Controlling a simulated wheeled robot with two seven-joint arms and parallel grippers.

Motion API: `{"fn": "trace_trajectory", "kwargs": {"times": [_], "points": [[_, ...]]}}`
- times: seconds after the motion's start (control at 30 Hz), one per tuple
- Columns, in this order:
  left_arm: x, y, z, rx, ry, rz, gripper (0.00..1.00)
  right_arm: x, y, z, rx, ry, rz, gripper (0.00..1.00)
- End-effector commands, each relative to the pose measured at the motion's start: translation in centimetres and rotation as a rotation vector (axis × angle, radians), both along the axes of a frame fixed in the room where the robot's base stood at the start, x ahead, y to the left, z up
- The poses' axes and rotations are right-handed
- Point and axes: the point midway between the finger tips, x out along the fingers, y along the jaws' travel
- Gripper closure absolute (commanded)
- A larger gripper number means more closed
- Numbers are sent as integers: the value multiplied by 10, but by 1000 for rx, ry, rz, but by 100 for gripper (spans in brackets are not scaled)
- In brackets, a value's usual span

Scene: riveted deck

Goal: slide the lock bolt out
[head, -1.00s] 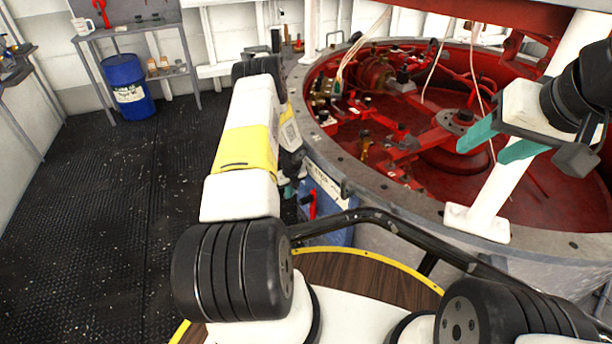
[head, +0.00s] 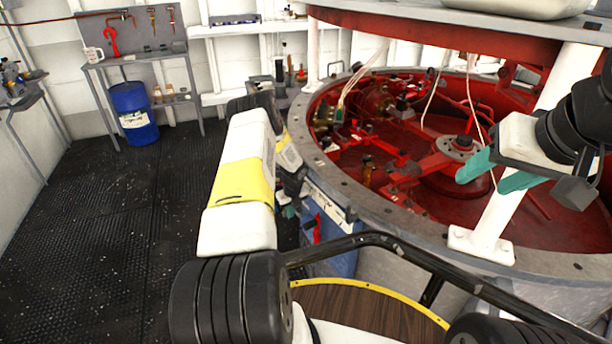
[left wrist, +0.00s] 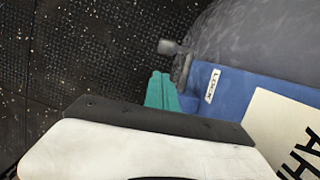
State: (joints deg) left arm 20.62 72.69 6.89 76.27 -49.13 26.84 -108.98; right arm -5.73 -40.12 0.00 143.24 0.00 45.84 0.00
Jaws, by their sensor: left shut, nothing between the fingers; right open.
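The lock bolt shows in the left wrist view as a small grey knob (left wrist: 168,47) at a dark bracket (left wrist: 182,68), on the edge of a blue box (left wrist: 235,88) beside a "LOCK" label (left wrist: 212,86). My left gripper (left wrist: 160,76) has its teal fingers closed together, empty, just below and left of the knob in that view, apart from it in the picture. In the head view my left gripper (head: 287,209) is small and partly hidden beside the blue box (head: 338,262). My right gripper (head: 482,183) is open and empty over the red well.
A red handle (head: 317,229) sits on the blue box's front. The round grey rim (head: 375,205) encloses red machinery, with a white post (head: 497,215) at its near edge. A dark rail (head: 400,248) crosses in front. The black floor (head: 100,230) at left is clear.

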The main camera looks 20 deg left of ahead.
Motion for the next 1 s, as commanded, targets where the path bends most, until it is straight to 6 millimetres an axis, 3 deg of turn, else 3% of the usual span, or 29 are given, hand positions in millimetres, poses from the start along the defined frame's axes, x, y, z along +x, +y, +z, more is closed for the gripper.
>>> {"fn": "trace_trajectory", "kwargs": {"times": [0.7,1.0], "points": [[-19,-24,159,1,-2,1,100,0,0,0,0,0,0,47],[-24,-29,196,0,-2,1,100,0,0,0,0,0,0,47]]}}
